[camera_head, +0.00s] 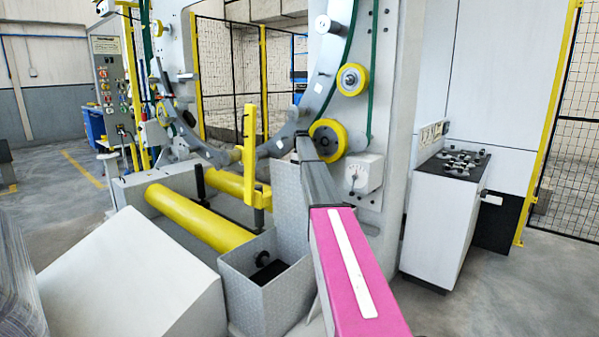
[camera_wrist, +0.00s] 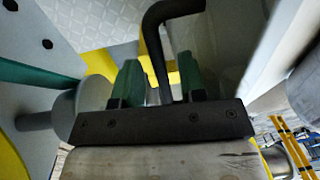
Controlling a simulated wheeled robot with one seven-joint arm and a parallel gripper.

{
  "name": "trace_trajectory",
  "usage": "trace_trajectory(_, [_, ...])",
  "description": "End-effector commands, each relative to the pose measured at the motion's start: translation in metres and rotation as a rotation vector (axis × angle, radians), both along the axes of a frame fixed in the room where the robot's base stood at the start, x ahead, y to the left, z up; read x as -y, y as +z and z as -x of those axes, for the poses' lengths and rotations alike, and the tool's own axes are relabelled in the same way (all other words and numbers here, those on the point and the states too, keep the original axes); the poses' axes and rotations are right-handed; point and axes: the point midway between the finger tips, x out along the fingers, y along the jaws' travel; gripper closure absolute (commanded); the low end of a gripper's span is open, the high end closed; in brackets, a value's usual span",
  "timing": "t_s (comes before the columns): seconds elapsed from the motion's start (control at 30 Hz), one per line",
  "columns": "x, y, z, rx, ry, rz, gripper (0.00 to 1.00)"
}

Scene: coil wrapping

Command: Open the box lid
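The box (camera_head: 262,299) is grey patterned metal. In the head view its top is open and shows a dark inside with a small round dark thing. The lid (camera_head: 289,207), a patterned plate, stands steeply up at the back right of the box. My arm reaches over beside it, and my gripper is not clearly visible there. In the wrist view my gripper (camera_wrist: 158,78) has two green fingers spread apart, one on each side of a bent black handle (camera_wrist: 158,50). A gap shows between the left finger and the handle. Patterned metal (camera_wrist: 100,22) shows beyond.
A yellow roller (camera_head: 200,217) lies left of the box, with a yellow post (camera_head: 249,150) behind it. A sloped white block (camera_head: 130,280) stands at the front left. A machine with yellow wheels (camera_head: 328,138) rises behind. A white cabinet (camera_head: 437,230) stands right, with bare floor before it.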

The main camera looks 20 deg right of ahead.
Motion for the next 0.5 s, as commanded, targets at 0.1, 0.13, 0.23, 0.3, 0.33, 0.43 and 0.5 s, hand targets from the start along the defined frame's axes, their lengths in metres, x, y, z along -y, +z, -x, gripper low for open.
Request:
trace_trajectory(0.1, [0.0, -0.008, 0.003, -0.003, 0.001, 0.003, 0.62])
trace_trajectory(0.13, [-0.001, -0.008, 0.004, -0.003, 0.002, 0.003, 0.62])
trace_trajectory(0.23, [-0.008, -0.008, 0.009, -0.003, 0.002, 0.002, 0.62])
trace_trajectory(0.3, [-0.015, -0.008, 0.014, -0.003, 0.003, 0.002, 0.62])
trace_trajectory(0.33, [-0.019, -0.008, 0.017, -0.003, 0.004, 0.002, 0.62])
trace_trajectory(0.43, [-0.033, -0.008, 0.026, -0.003, 0.004, 0.002, 0.62])
trace_trajectory(0.5, [-0.042, -0.008, 0.033, -0.002, 0.003, 0.002, 0.62])
